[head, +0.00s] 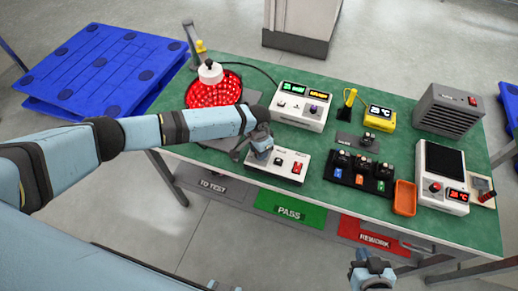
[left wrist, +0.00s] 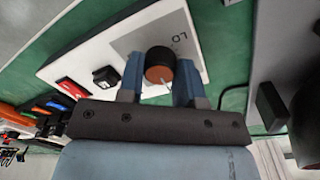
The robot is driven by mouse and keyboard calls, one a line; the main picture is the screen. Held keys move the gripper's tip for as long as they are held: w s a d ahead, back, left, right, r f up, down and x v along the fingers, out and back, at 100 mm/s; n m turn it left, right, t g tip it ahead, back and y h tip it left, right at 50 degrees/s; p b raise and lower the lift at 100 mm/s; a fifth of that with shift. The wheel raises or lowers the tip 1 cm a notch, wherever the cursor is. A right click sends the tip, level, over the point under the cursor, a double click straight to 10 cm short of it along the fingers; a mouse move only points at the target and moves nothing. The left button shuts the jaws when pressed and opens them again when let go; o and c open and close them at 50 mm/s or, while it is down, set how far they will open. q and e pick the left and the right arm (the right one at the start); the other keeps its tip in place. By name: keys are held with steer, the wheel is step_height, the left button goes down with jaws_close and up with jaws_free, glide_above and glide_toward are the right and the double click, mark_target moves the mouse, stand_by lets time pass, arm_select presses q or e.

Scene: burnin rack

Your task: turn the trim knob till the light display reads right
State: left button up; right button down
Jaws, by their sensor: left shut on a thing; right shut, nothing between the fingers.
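My left gripper (head: 262,146) is at the left end of the white control box (head: 283,174) at the table's front. In the left wrist view its blue fingers (left wrist: 159,82) are shut on the trim knob (left wrist: 160,64), a dark round knob with a brownish face and a pale pointer line. Lettering like "LO" shows beside it. In the head view the gripper hides the knob. A white unit (head: 301,118) behind has a green and a yellow lit display, too small to read. My right gripper (head: 372,272) is shut and empty, off the table's front edge.
A red lit dotted disc (head: 205,97) with a white-capped lamp stands left. A black rack (head: 350,184) of small modules, an orange tray (head: 405,198) and a white meter (head: 441,178) stand right. A yellow device (head: 379,117) is behind. TO TEST, PASS and REWORK panels line the front.

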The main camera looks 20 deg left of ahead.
arm_select(q)
steer(key=shift+m, duration=0.4)
steer(key=o, duration=0.9)
steer(key=shift+o, duration=0.2)
step_height(320, 180, up, 14)
steer(key=b, duration=0.1)
steer(key=shift+w+a, duration=0.2)
steer(key=shift+w, duration=0.05)
steer(key=shift+f, duration=0.1)
